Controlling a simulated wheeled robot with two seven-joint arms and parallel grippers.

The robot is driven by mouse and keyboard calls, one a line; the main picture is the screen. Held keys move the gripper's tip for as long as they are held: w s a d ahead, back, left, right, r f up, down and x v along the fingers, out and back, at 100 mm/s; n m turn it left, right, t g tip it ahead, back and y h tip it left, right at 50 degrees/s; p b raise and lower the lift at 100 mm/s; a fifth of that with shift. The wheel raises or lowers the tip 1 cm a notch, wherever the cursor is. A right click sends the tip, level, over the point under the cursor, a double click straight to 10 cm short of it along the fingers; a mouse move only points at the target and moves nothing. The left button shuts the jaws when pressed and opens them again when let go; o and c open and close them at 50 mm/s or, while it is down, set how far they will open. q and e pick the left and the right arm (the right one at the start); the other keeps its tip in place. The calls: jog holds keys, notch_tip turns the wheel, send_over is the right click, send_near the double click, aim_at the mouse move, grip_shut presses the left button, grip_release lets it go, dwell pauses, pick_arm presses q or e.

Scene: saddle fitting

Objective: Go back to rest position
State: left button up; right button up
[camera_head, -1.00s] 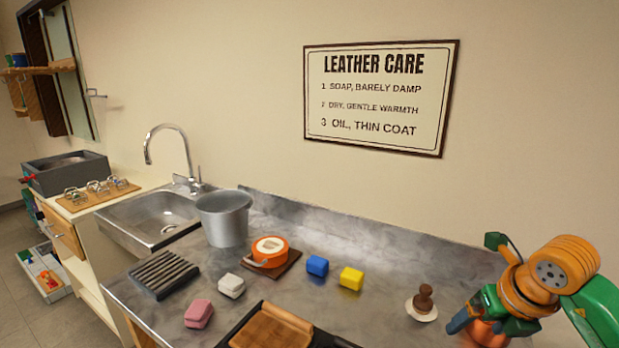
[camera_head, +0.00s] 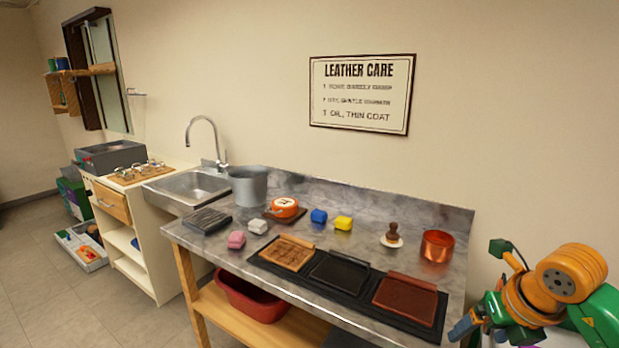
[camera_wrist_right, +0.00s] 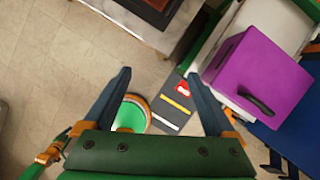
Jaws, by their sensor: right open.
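My right gripper (camera_head: 466,324) is at the lower right of the head view, off the counter's right end, with its green and orange arm behind it. In the right wrist view the same gripper (camera_wrist_right: 158,76) has its two dark fingers wide apart with nothing between them. Below it are the tiled floor, a green round part with an orange rim, and a purple box (camera_wrist_right: 258,78) with a black handle to the right. My left gripper is not in view.
The metal counter (camera_head: 345,205) holds a grey bucket (camera_head: 248,186), blue and yellow blocks, a copper pot (camera_head: 437,246) and leather panels (camera_head: 405,298). A red tub (camera_head: 250,298) sits on the shelf below.

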jog(key=w+a+f+m+y, duration=0.1)
jog(key=a+f+y, duration=0.3)
jog(key=a+y, duration=0.3)
jog(key=w+a+f+y, duration=0.1)
jog(key=a+f+y, duration=0.25)
jog(key=a, duration=0.65)
jog(key=w+f+m+t+y, duration=0.1)
jog(key=w+f+m+t, duration=0.3)
jog(key=f+m+t, duration=0.55)
jog(key=s+d+f+m+g+h, duration=0.1)
jog(key=s+d+f+m+h, duration=0.25)
jog(key=f+m, duration=0.3)
jog(key=s+d+f+m+g+h, duration=0.2)
jog(key=s+f+m+h, duration=0.1)
jog(key=s+f+m, duration=0.3)
jog(key=s+d+f+m+g+h, duration=0.1)
jog(key=s+d+f+m+h, duration=0.25)
jog(key=f, duration=0.45)
jog(key=s+a+f+m+g+h, duration=0.1)
jog(key=s+f+m+g, duration=0.2)
jog(key=s, duration=1)
jog(key=s+f+m+g, duration=0.3)
jog(key=s+f+g, duration=0.3)
jog(key=s, duration=0.8)
notch_tip(320, 180, down, 2)
jog(key=shift+s+a+f+h, duration=0.15)
jog(key=shift+a+f+h, duration=0.1)
jog(key=shift+a+h, duration=0.15)
